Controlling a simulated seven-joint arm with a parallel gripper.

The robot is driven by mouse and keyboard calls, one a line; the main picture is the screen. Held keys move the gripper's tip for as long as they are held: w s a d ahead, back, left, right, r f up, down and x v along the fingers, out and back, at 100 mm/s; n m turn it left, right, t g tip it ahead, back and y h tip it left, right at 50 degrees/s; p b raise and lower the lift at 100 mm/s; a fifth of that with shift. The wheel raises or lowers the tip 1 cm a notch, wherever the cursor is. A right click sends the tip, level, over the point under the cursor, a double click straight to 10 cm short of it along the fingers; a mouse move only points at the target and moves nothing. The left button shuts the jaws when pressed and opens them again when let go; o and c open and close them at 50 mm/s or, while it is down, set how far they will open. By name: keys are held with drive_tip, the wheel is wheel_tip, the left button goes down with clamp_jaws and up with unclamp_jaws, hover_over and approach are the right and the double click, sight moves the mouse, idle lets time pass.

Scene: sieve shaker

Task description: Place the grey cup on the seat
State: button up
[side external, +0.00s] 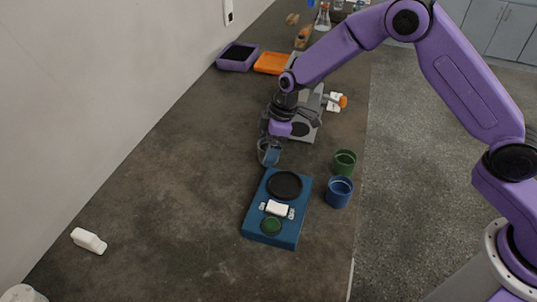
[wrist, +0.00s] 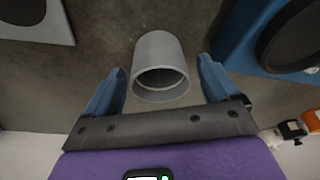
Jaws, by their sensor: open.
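The grey cup (side external: 264,158) is on the dark bench, left of and behind the blue device. In the wrist view the grey cup (wrist: 160,52) has its round mouth visible between the two blue fingers. My gripper (side external: 271,147) is open at the cup, with a finger on either side (wrist: 161,68) and visible gaps to its wall. The blue device (side external: 258,219) has a round black pad (side external: 285,185) at its far end, which looks like the seat. Part of the pad (wrist: 297,40) shows at upper right in the wrist view. The cup is partly hidden by my gripper in the side view.
A green cup (side external: 344,163) and a blue cup (side external: 339,192) stand right of the device. A grey machine (side external: 304,124) stands behind my gripper. A purple tray (side external: 237,57) and an orange tray (side external: 271,62) are farther back. A white bottle (side external: 89,240) lies at left. The front-left bench is mostly clear.

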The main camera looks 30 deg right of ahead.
drive_tip(key=shift+f, duration=0.1)
drive_tip(key=c, duration=1.2)
